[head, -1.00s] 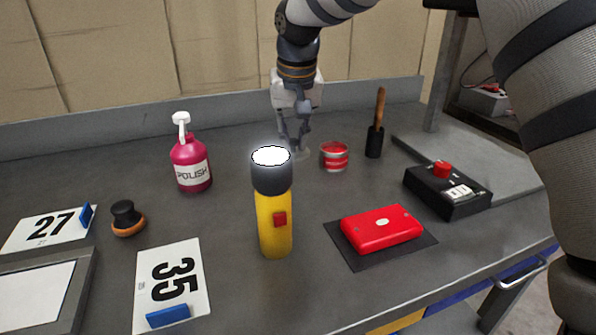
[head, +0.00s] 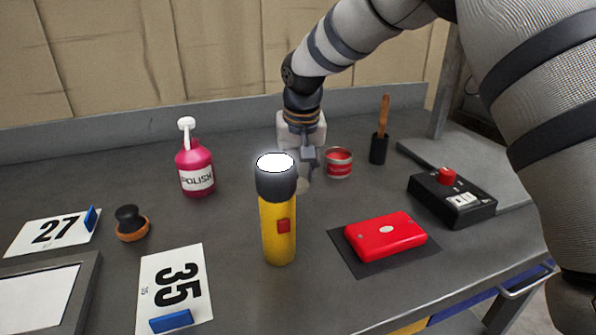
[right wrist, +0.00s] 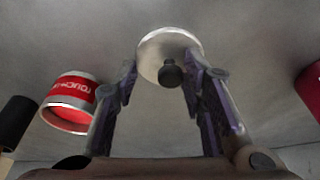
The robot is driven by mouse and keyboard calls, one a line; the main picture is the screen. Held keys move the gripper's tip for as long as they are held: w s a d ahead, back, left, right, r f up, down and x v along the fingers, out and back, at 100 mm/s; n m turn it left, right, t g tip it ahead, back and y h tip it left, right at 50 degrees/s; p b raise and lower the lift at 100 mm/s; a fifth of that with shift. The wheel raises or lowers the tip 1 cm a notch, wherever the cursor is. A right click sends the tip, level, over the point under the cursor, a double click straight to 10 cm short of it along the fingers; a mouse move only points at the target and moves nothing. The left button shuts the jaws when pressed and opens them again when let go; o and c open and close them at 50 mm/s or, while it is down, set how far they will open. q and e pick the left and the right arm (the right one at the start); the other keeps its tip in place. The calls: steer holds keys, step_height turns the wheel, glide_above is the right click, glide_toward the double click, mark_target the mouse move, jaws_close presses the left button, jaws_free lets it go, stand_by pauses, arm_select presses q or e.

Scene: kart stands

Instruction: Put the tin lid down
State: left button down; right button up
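The tin lid (right wrist: 165,45) is a pale round disc with a dark knob. In the right wrist view it lies just beyond my right fingertips, apparently flat on the bench. In the head view the lid (head: 303,185) shows partly, behind the flashlight. My right gripper (right wrist: 160,75) is open, its fingers spread with gaps around the knob; in the head view it (head: 308,172) points down over the lid. The red and silver tin (head: 338,163) stands open to the right of the gripper, and it shows at left in the right wrist view (right wrist: 70,102). My left gripper is not in view.
A lit yellow flashlight (head: 278,228) stands in front of the lid. A polish bottle (head: 195,168) is at left, a brush in a black holder (head: 379,148) right of the tin. A red case (head: 385,237) and a black button box (head: 452,200) are at right.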

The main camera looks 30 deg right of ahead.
steer(key=shift+r, duration=0.1)
steer(key=p+v, duration=0.1)
steer(key=v, duration=1.1)
